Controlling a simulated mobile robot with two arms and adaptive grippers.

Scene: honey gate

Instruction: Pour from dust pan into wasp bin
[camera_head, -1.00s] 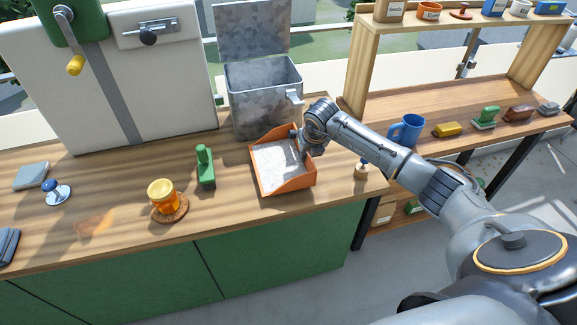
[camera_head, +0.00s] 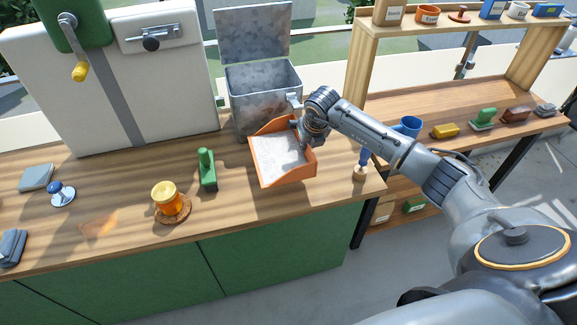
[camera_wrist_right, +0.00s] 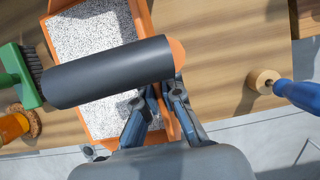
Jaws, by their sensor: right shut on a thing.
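The orange dust pan (camera_head: 268,176) holds a pale granular layer and is in the middle of the head view, just in front of the wasp bin. My right gripper (camera_head: 304,142) is shut on its dark handle, which also shows in the right wrist view (camera_wrist_right: 105,72). In the right wrist view the gripper's fingers (camera_wrist_right: 155,100) reach the handle from below. The wasp bin (camera_head: 263,98) is a grey, mottled metal box with its lid raised, behind the pan. Its inside bottom is hidden. My left gripper is not in view.
A green brush (camera_head: 207,170) and an amber honey jar (camera_head: 166,197) on a cork mat stand left of the pan. A blue-handled tool (camera_head: 361,168) stands near the counter's right edge. A white box with a crank (camera_head: 110,75) stands left of the bin.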

